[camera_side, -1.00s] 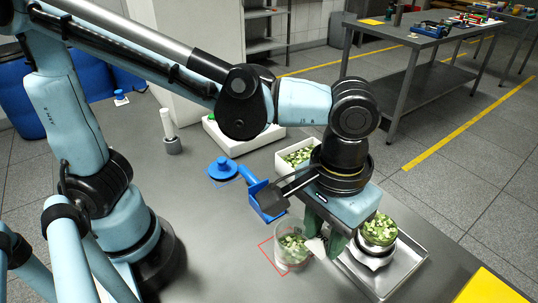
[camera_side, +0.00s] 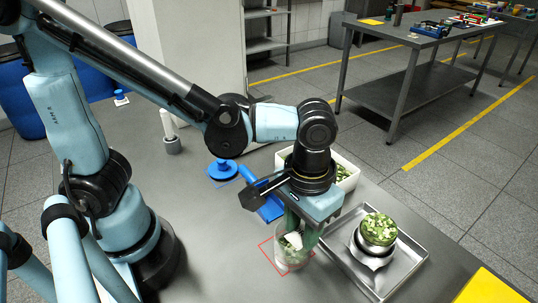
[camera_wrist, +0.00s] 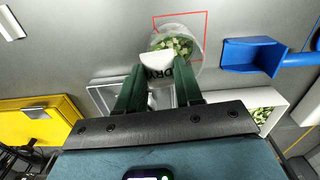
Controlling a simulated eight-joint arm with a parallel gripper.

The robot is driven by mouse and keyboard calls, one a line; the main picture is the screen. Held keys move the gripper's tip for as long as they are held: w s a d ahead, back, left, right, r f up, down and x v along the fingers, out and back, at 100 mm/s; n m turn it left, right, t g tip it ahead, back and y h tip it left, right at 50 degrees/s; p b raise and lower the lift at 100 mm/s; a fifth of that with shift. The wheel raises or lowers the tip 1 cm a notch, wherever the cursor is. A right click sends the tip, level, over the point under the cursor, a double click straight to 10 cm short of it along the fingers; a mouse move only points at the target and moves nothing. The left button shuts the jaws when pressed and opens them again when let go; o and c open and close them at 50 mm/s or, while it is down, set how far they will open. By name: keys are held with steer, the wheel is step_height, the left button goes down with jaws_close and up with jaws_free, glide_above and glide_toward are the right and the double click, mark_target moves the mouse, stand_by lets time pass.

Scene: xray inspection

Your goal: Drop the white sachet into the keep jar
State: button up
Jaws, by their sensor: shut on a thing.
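My gripper (camera_side: 299,234) is shut on the white sachet (camera_side: 293,240), which hangs between its green fingertips. The sachet also shows in the wrist view (camera_wrist: 158,70), with dark lettering on it. A clear jar (camera_side: 289,259) with pale green pieces inside stands on the table within a red outline; I take it as the keep jar. In the side view the sachet overlaps the jar's mouth. In the wrist view it overlaps the near side of the jar (camera_wrist: 178,44). I cannot tell whether the sachet is above the rim or inside it.
A metal tray (camera_side: 378,292) at the right holds a metal stand with a container of green pieces (camera_side: 379,229). A white bin (camera_side: 347,178) of green pieces is behind my gripper. A blue scoop (camera_side: 269,207) and a blue lid (camera_side: 222,170) lie left of it.

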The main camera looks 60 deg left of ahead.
mark_target(302, 233)
steer(key=o, duration=1.1)
step_height(302, 233, up, 12)
stand_by(0.4)
steer(key=w+a+f+t, duration=0.1)
steer(key=a+f+t, duration=0.1)
steer(key=a, duration=0.3)
steer(key=w+a+f+t, duration=0.1)
steer(key=a+f+t, duration=0.1)
steer(key=a, duration=0.4)
steer(key=w+a+f+t, duration=0.2)
steer(key=a+t, duration=0.1)
steer(key=a, duration=0.3)
steer(key=shift+a+m, duration=0.2)
steer(key=shift+m, duration=0.2)
